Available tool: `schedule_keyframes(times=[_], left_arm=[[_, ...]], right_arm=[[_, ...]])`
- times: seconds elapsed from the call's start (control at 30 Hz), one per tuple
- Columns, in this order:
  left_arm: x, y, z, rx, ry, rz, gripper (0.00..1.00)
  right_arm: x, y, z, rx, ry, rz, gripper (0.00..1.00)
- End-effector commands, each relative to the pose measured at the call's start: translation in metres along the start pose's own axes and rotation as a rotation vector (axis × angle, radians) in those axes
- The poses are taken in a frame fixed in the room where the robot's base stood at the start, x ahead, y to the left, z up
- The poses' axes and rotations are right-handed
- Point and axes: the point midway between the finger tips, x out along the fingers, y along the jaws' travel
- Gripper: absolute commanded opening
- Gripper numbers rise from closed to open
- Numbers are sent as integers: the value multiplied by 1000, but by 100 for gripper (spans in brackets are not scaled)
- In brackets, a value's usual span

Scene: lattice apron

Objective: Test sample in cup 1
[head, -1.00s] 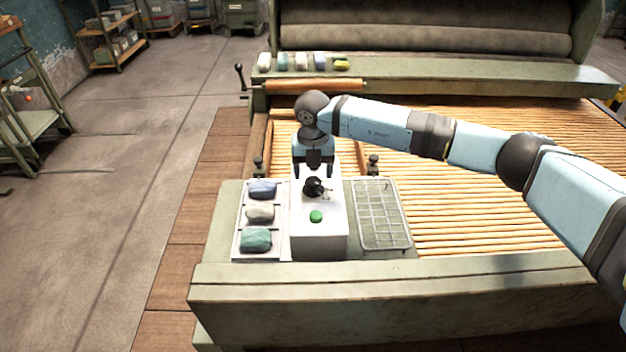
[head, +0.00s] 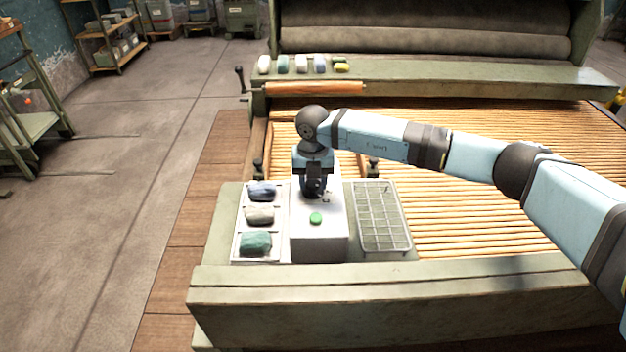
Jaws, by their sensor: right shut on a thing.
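A white box (head: 318,242) with a green button (head: 316,218) on its top stands on the near ledge. My right gripper (head: 315,194) reaches down onto the box's top behind the button. It is shut on a dark knob-like part there, which the gripper mostly hides. A white tray (head: 234,248) to the left of the box has three compartments. They hold a blue lump (head: 262,190) at the back, a pale grey lump (head: 259,214) in the middle and a green lump (head: 255,243) in front. No cup number can be read. My left gripper is not in view.
A wire rack (head: 383,232) lies right of the box. Behind is a wide slatted bed (head: 470,200), with a roller (head: 315,88) and several coloured lumps on the far ledge. A raised beam (head: 390,290) runs along the front.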

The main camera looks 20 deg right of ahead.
Motion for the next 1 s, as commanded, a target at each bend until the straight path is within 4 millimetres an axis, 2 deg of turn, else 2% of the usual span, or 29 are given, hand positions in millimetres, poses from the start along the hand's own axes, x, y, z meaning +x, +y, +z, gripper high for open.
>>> schedule_keyframes(times=[0.37, 1.0], left_arm=[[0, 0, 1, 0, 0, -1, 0], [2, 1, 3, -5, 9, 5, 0]], right_arm=[[-1, 0, 0, -168, -1, 1, 18], [0, 0, 1, -766, -2, 0, 18]])
